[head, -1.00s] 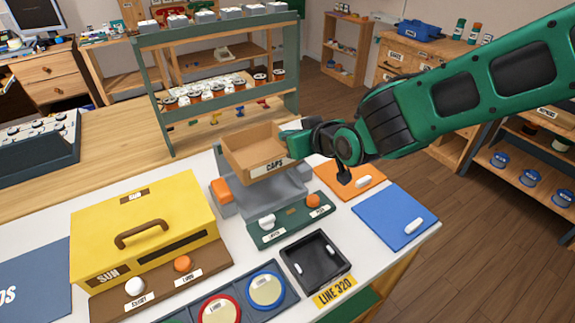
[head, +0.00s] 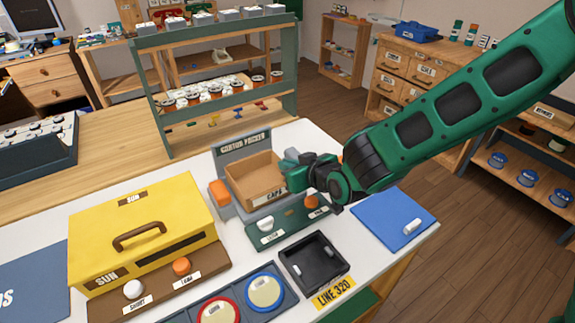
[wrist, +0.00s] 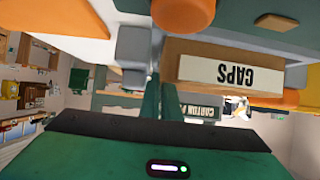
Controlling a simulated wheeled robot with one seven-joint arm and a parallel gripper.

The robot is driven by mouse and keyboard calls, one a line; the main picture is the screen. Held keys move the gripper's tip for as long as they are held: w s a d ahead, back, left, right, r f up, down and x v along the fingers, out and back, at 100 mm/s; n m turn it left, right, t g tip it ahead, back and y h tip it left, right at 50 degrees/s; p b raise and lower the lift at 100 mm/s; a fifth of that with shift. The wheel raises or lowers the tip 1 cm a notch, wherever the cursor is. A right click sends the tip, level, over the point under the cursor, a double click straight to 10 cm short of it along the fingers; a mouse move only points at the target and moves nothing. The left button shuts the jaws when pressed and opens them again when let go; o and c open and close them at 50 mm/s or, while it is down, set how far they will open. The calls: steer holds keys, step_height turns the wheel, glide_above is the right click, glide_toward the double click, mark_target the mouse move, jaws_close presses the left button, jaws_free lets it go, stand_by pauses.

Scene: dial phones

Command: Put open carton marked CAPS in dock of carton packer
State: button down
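The open wooden carton (head: 252,180), marked CAPS on its front, sits upright and level in or just over the grey dock of the carton packer (head: 243,145). I cannot tell whether its base touches the dock floor. My gripper (head: 290,168) is at the carton's right wall and appears shut on it.
In front of the dock is a green panel (head: 285,228) with a white and an orange knob. A yellow SUN box (head: 140,225) stands at left. A black tray (head: 315,262) and blue mat (head: 393,218) lie at front right. A rack (head: 215,95) stands behind.

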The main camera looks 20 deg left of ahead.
steer(key=shift+f, duration=0.15)
steer(key=c, duration=2.3)
jaws_free()
steer(key=shift+r, duration=0.2)
steer(key=v, duration=1.2)
steer(key=shift+f, duration=0.1)
